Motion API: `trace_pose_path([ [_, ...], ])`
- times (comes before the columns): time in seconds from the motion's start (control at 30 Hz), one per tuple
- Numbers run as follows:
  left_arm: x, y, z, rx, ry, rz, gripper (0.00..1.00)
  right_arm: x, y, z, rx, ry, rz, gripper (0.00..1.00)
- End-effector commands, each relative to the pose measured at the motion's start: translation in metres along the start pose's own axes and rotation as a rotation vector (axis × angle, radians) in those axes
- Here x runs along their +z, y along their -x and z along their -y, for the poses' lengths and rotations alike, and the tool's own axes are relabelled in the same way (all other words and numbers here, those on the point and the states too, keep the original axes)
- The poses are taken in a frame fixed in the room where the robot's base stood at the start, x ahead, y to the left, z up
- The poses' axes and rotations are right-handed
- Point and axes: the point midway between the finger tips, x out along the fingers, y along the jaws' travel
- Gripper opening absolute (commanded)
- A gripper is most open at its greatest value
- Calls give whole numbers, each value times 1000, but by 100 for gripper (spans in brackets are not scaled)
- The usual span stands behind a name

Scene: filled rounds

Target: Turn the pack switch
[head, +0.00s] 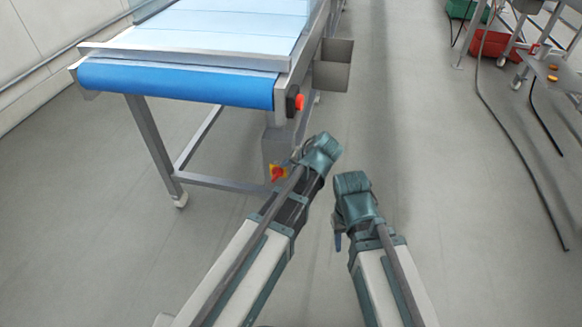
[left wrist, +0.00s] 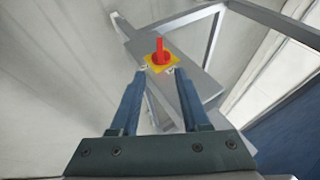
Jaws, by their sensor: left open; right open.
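The pack switch (head: 278,173) is a red rotary handle on a yellow plate, mounted on a grey box under the conveyor's near right corner. In the left wrist view the red handle (left wrist: 160,48) points up the picture, and the yellow plate (left wrist: 151,64) shows around its base. My left gripper (left wrist: 159,72) is open, its two blue fingers pointing at the switch with the handle centred between and just beyond the tips. No contact shows. In the head view my left gripper (head: 297,154) is partly hidden by its wrist. My right gripper (head: 338,238) is open and empty, well right of the switch.
The conveyor (head: 176,84) with its blue belt end stands above and left of the switch. A red stop button (head: 299,102) and a grey bin (head: 333,66) are on its right side. Cables and a red crate (head: 493,45) lie at right. The floor between is clear.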

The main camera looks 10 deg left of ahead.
Motion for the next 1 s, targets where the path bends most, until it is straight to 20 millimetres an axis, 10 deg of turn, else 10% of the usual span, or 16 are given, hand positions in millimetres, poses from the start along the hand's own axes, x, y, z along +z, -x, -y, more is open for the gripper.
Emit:
trace_pose_path([
  [0.47, 5, -10, 2, -1, 0, -1, 46, -1, -9, 1, 1, 0, 0, 46],
  [1.0, 6, -99, 0, -1, 2, 0, 46, -5, -81, 7, 4, 9, -2, 46],
])
